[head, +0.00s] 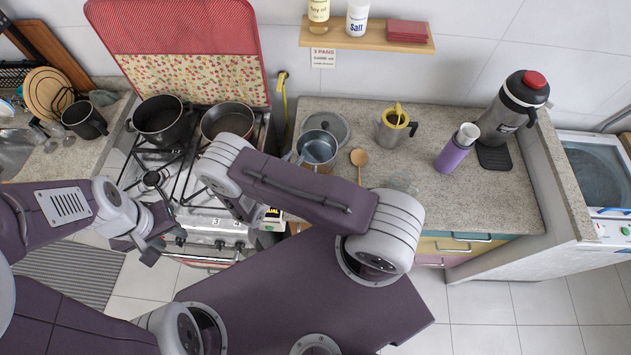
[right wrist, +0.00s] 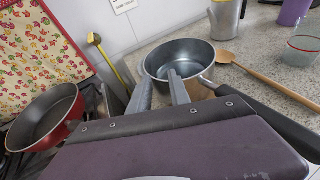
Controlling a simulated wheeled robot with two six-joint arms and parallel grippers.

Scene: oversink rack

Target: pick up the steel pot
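The steel pot (head: 319,147) stands on the counter just right of the stove. It also shows in the right wrist view (right wrist: 184,51), looking empty, with a long dark handle (right wrist: 268,119) reaching toward the lower right. My right gripper (right wrist: 163,88) has its two fingers apart with nothing between them, pointing at the pot's near side. I cannot tell whether a fingertip touches the pot. In the head view my right arm hides most of that gripper. My left gripper (head: 153,240) is by the stove's front left, fingers apart and empty.
A dark pot (head: 160,120) and a red pan (head: 228,119) sit on the stove (head: 196,215). A wooden spoon (head: 358,162), a round lid (head: 341,123), a grey-and-yellow mug (head: 393,130) and a clear bowl (right wrist: 304,48) are near the pot. The counter's right front is clear.

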